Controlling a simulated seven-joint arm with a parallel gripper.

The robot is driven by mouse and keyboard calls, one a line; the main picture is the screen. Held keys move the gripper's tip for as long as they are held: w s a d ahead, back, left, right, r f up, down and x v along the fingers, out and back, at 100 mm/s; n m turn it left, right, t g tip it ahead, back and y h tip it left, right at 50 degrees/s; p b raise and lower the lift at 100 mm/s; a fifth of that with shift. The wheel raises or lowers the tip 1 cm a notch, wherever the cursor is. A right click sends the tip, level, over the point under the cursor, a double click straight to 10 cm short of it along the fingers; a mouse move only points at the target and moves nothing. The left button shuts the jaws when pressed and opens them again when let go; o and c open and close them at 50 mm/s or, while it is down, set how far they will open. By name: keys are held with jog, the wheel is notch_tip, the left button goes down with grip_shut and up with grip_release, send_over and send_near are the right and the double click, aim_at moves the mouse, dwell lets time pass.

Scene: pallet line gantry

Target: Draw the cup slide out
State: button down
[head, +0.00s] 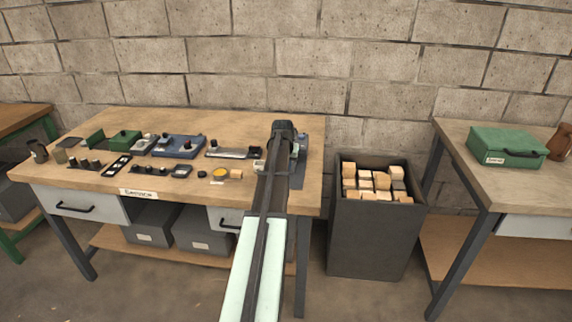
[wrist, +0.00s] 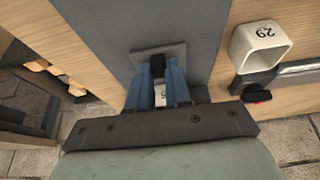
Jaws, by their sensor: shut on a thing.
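In the wrist view, my gripper (wrist: 158,80) has its two blue fingers closed around a black knob (wrist: 158,64). The knob stands on a small grey plate (wrist: 172,53) on a dark grey panel (wrist: 115,22). A white piece with a dark figure (wrist: 160,98) shows between the fingers, partly hidden. I cannot tell for sure which part is the cup slide. A white square cup marked 29 (wrist: 258,40) sits to the right, apart from my fingers. In the head view my arm covers the gripper and knob at the bench's right end.
The wooden workbench (head: 100,192) holds several small fixtures left of my arm, including a blue unit (head: 178,147) and a green box (head: 124,140). A dark bin (head: 372,240) of wooden blocks stands right of the bench. Another table (head: 465,165) holds a green case (head: 507,147).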

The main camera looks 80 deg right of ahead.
jog(key=shift+a, duration=0.1)
jog(key=a, duration=0.7)
jog(key=shift+a, duration=0.15)
jog(key=c, duration=1)
grip_release()
jog(key=shift+c, duration=0.2)
jog(key=shift+r, duration=0.1)
jog(key=v, duration=1.3)
jog(key=shift+r, duration=0.25)
jog(key=shift+a, duration=0.1)
